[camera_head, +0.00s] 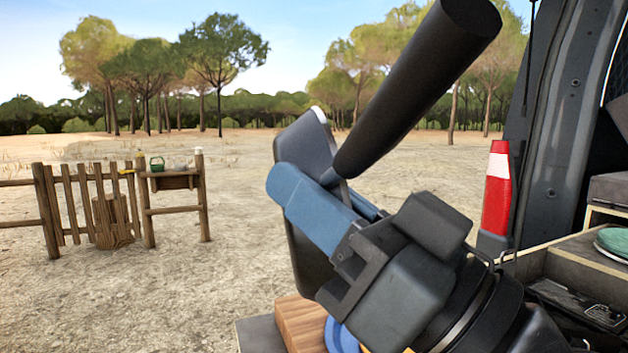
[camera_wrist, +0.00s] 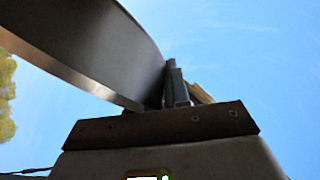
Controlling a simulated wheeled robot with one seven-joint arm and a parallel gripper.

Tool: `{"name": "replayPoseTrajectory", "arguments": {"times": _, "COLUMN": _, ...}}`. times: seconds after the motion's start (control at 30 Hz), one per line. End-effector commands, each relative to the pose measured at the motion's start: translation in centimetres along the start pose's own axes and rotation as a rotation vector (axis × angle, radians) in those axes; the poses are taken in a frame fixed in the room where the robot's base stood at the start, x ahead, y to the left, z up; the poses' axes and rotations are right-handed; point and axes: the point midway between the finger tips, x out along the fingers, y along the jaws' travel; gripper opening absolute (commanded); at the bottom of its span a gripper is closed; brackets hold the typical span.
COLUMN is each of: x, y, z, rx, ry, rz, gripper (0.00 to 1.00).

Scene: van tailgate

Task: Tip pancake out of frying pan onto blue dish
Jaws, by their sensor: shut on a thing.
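The frying pan (camera_head: 308,150) is tilted steeply, almost on edge, in the middle of the head view. Its thick black handle (camera_head: 415,90) points up and to the right. My gripper (camera_head: 328,192), with blue fingers, is shut on the pan near the base of the handle. The pan also fills the upper left of the wrist view (camera_wrist: 90,45), beside my gripper (camera_wrist: 178,85). The blue dish (camera_head: 340,338) shows only as a sliver below my gripper, which hides most of it. I cannot make out the pancake in either view.
A wooden board (camera_head: 300,323) lies on a grey surface by the dish. The van's open rear is at right, with a red-and-white light (camera_head: 497,190) and a drawer holding a green round thing (camera_head: 613,240). A wooden fence (camera_head: 90,195) stands far left on open ground.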

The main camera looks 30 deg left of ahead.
Motion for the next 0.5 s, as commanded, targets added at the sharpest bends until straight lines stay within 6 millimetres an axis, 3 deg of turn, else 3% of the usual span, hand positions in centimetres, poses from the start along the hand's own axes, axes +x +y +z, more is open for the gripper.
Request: {"name": "replayPoseTrajectory", "arguments": {"times": 0.5, "x": -0.3, "y": -1.4, "z": 3.9, "rx": -0.366, "ry": -0.329, "rz": -0.147, "gripper": 0.00}}
